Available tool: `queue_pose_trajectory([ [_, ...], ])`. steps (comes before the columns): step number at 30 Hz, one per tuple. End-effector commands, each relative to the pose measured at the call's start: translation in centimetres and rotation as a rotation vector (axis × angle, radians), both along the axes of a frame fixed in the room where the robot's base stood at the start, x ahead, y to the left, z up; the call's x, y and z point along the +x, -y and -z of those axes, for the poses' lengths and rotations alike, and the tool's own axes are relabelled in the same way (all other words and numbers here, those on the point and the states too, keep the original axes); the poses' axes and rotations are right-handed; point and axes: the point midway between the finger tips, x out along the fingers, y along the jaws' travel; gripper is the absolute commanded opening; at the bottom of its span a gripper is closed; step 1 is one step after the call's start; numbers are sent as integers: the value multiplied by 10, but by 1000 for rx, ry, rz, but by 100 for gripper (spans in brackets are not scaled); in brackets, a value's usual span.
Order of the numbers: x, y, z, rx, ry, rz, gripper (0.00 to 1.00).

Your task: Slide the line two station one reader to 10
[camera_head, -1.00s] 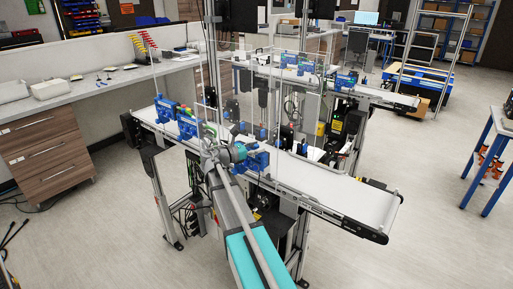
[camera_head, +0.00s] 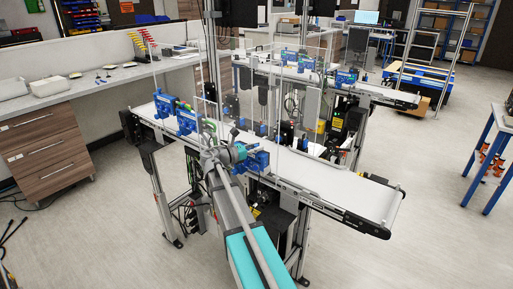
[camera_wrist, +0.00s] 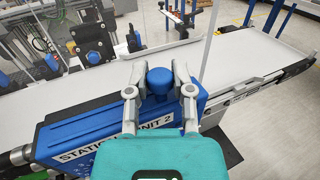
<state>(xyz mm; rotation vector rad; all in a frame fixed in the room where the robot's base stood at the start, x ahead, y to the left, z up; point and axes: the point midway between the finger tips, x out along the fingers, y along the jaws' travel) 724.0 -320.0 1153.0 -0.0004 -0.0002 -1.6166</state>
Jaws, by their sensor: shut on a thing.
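A blue reader unit with a white label reading "STATION", a hidden part and "UNIT 2" fills the lower middle of the wrist view (camera_wrist: 75,140). It stands at the near side of a white conveyor belt (camera_wrist: 225,62). A round blue knob (camera_wrist: 160,81) stands at its top. My gripper (camera_wrist: 159,84) is shut on this knob, with one grey finger on each side. My teal gripper body hides part of the label and unit. In the head view my gripper (camera_head: 242,152) is at the near conveyor, beside the blue unit (camera_head: 258,160).
More blue units (camera_head: 187,122) stand along the left of the near conveyor (camera_head: 335,190). Clear panels and posts rise behind my gripper. A second conveyor (camera_head: 385,94) runs behind. A workbench (camera_head: 75,100) is at the left and a blue-legged table (camera_head: 493,150) at the right. Floor is open between.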

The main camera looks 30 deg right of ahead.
Motion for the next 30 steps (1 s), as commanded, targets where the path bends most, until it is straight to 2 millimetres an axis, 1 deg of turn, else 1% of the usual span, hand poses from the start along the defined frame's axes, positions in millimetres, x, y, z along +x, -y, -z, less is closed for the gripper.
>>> queue_pose_trajectory([
  [1,0,0,8,0,0,1,0],
  [3,0,0,10,0,0,1,0],
  [14,-1,0,12,5,1,2,0],
  [15,-1,0,12,6,1,2,31],
  [17,-1,0,12,6,1,2,42],
  [18,-1,0,11,5,1,2,49],
  [21,-1,0,11,3,1,1,65],
  [30,0,0,10,1,0,1,65],
])
